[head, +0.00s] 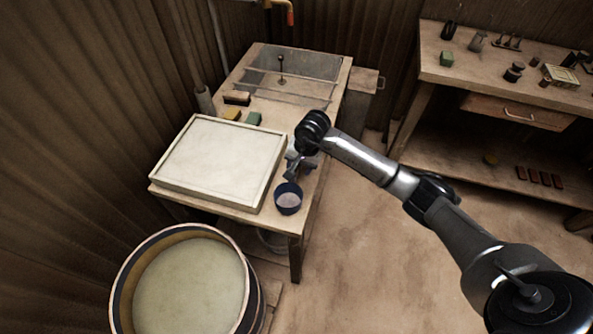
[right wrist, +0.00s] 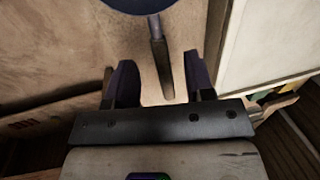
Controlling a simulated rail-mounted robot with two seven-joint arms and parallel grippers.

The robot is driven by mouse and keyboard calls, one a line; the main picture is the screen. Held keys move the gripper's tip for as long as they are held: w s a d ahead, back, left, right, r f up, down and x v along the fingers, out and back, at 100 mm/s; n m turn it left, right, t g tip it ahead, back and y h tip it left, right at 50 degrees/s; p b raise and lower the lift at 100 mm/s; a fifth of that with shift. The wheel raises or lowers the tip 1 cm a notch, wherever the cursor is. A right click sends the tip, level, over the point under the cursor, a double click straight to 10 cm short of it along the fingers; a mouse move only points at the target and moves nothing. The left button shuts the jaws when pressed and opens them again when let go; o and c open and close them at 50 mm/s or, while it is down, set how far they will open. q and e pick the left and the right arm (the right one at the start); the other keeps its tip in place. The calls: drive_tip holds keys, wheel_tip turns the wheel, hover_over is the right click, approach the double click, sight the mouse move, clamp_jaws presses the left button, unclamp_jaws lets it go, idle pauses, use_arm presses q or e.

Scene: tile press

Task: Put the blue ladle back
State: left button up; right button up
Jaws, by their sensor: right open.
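The blue ladle shows in the head view as a round dark-blue bowl (head: 288,198) near the front right corner of the wooden table, with pale contents inside. My right gripper (head: 294,170) is just behind the bowl, pointing down over the table's right side. In the right wrist view the ladle's handle (right wrist: 160,62) runs down from the bowl's blue rim (right wrist: 140,5) and appears between the spread fingers (right wrist: 160,80), with gaps on both sides. The right gripper is open. I cannot tell whether the handle is level with the fingers or below them. My left gripper is not in view.
A white framed tray (head: 214,162) lies just left of the ladle. Yellow (head: 232,114) and green (head: 254,118) blocks sit behind it. A round tub (head: 188,285) stands in front. A workbench (head: 480,75) stands at the right, with clear floor (head: 350,240) between.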

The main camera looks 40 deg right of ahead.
wheel_tip(320, 180, up, 6)
drive_tip(key=s+a+m+t+y, duration=0.3)
drive_tip(key=a+y, duration=0.6)
drive_tip(key=a, duration=0.6)
drive_tip(key=s+a+r+m+t+y, duration=0.1)
drive_tip(key=a+r+m+t+y, duration=0.25)
drive_tip(key=m, duration=0.55)
drive_tip(key=s+a+r+m+t+y, duration=0.1)
drive_tip(key=s+a+r+m+t, duration=0.1)
drive_tip(key=r+m+t, duration=0.45)
drive_tip(key=s+d+f+m+h, duration=0.5)
drive_tip(key=m+h, duration=0.4)
drive_tip(key=m, duration=0.7)
drive_tip(key=s+d+f+m+h, duration=0.3)
drive_tip(key=d+f+m+h, duration=0.35)
drive_tip(key=m, duration=0.85)
drive_tip(key=s+a+f+m+g, duration=0.2)
drive_tip(key=s+f+m+g, duration=0.2)
drive_tip(key=s, duration=0.5)
drive_tip(key=s+a+f+m+g, duration=0.3)
drive_tip(key=s+f+m+g, duration=0.2)
drive_tip(key=s+g, duration=0.2)
drive_tip(key=shift+s+f+y+p, duration=0.25)
drive_tip(key=shift+s+y+p, duration=0.15)
drive_tip(key=shift+s, duration=0.85)
